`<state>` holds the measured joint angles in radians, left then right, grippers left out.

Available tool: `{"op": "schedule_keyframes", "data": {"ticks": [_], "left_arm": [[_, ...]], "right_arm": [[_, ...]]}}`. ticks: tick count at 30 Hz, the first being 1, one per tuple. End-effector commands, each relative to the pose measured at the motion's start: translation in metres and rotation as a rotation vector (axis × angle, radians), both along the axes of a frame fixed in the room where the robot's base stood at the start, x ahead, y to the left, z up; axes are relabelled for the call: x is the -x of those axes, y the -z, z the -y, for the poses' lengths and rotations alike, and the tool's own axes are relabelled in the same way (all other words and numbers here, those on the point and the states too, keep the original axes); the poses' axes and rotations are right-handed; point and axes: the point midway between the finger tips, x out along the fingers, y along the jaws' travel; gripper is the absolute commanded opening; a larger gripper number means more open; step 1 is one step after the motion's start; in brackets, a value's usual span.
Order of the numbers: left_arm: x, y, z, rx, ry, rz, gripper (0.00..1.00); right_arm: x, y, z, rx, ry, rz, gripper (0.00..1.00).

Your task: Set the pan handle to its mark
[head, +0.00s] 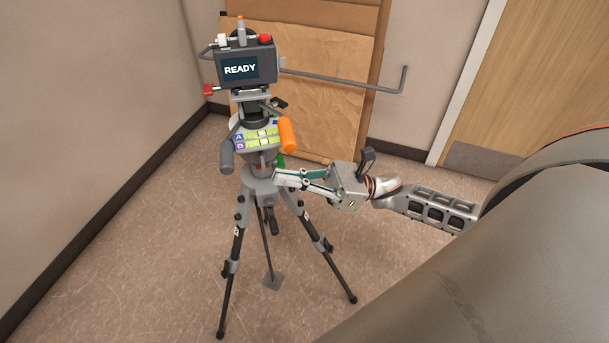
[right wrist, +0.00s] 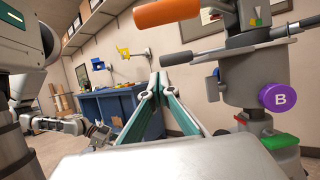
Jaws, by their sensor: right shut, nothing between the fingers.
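A tripod (head: 260,190) carries a pan head with an orange handle (head: 288,135) on its right and a grey handle (head: 227,154) on its left. I cannot tell which is the pan handle. A panel (head: 257,138) with rows A and B sits between them; its mark is too small to read. My right gripper (head: 279,177) is shut and empty, just right of the tripod's collar, below the orange handle. What looks like my left gripper (right wrist: 98,133) is small there.
A device (head: 245,65) reading READY tops the tripod. A long grey rod (head: 345,80) with an upturned end sticks out right of it. A brown board (head: 330,95) stands behind. Spread legs (head: 322,245) reach the floor. Floor left of the tripod is clear.

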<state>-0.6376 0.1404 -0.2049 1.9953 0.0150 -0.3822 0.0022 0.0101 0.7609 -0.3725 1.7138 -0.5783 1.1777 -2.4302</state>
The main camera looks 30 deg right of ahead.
Motion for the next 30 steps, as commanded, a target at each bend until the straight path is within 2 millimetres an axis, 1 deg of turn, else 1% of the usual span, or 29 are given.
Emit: {"op": "schedule_keyframes", "data": {"ticks": [1, 3, 9, 12, 17, 27, 30], "left_arm": [[0.000, -0.005, 0.001, 0.003, 0.000, 0.001, 0.40], [0.000, -0.007, 0.001, 0.007, -0.001, 0.000, 0.40], [0.001, -0.015, 0.004, 0.018, -0.003, -0.001, 0.40], [0.001, -0.017, 0.004, 0.020, -0.003, 0.000, 0.40], [0.002, -0.018, 0.005, 0.023, -0.004, -0.002, 0.40], [0.006, -0.012, 0.004, 0.021, -0.003, -0.014, 0.40], [0.005, -0.012, 0.004, 0.020, -0.003, -0.013, 0.40]], "right_arm": [[-0.003, -0.009, -0.009, -0.002, -0.002, 0.006, 0.00], [-0.008, -0.015, -0.021, -0.002, -0.001, 0.006, 0.00], [-0.019, -0.025, -0.048, -0.001, -0.001, 0.002, 0.00], [-0.022, -0.027, -0.057, -0.001, 0.000, 0.000, 0.00], [-0.024, -0.028, -0.063, 0.001, 0.000, -0.001, 0.00], [-0.025, -0.028, -0.064, 0.000, 0.001, -0.003, 0.00], [-0.025, -0.028, -0.068, -0.003, 0.018, -0.002, 0.00]]}}
